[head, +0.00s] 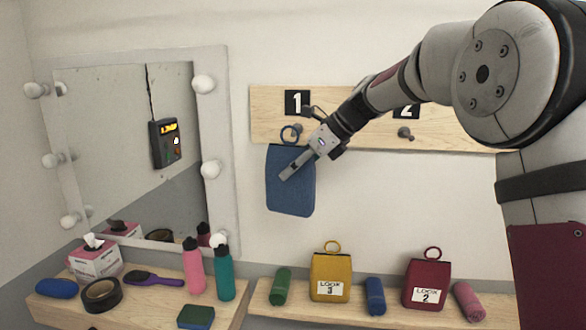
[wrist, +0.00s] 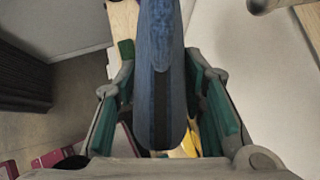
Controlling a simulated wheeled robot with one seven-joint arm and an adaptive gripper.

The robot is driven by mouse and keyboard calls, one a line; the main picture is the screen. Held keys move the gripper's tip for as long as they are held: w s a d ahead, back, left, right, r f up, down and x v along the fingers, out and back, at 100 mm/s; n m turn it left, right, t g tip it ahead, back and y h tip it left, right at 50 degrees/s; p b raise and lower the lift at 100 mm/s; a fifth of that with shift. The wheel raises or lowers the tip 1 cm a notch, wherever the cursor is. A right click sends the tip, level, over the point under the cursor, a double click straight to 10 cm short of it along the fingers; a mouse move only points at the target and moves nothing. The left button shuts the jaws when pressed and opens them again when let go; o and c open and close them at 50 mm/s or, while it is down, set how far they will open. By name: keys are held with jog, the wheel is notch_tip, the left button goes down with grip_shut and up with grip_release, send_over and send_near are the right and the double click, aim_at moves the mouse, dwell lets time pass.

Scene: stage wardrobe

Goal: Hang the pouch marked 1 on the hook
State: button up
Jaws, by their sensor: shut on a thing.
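A blue pouch (head: 290,195) with a ring (head: 286,134) at its top hangs upright in front of the wall board, under the plate marked 1 (head: 297,102). No mark shows on the side of the pouch that I see. My gripper (head: 289,172) is shut on the pouch, coming from the right. In the wrist view the pouch (wrist: 161,50) stands edge-on between the green-padded fingers (wrist: 165,115). The hook (head: 297,129) under plate 1 is right at the ring. I cannot tell whether the ring is around it or in front of it.
A second hook (head: 405,133) under plate 2 is empty. On the shelf below stand a yellow pouch (head: 331,268) marked 3, a red pouch (head: 424,275) marked 2 and several rolls. A lit-bulb mirror (head: 231,120) is at left, above a counter with bottles (head: 194,268).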

jog(key=w+d+f+b, duration=0.1)
jog(key=w+b, duration=0.4)
jog(key=w, duration=0.2)
jog(key=shift+w+d+f, duration=0.2)
dwell(0.8)
dwell(0.6)
jog(key=o, duration=1.3)
jog(key=shift+d, duration=0.1)
jog(key=v, duration=0.8)
jog(key=shift+s, duration=0.15)
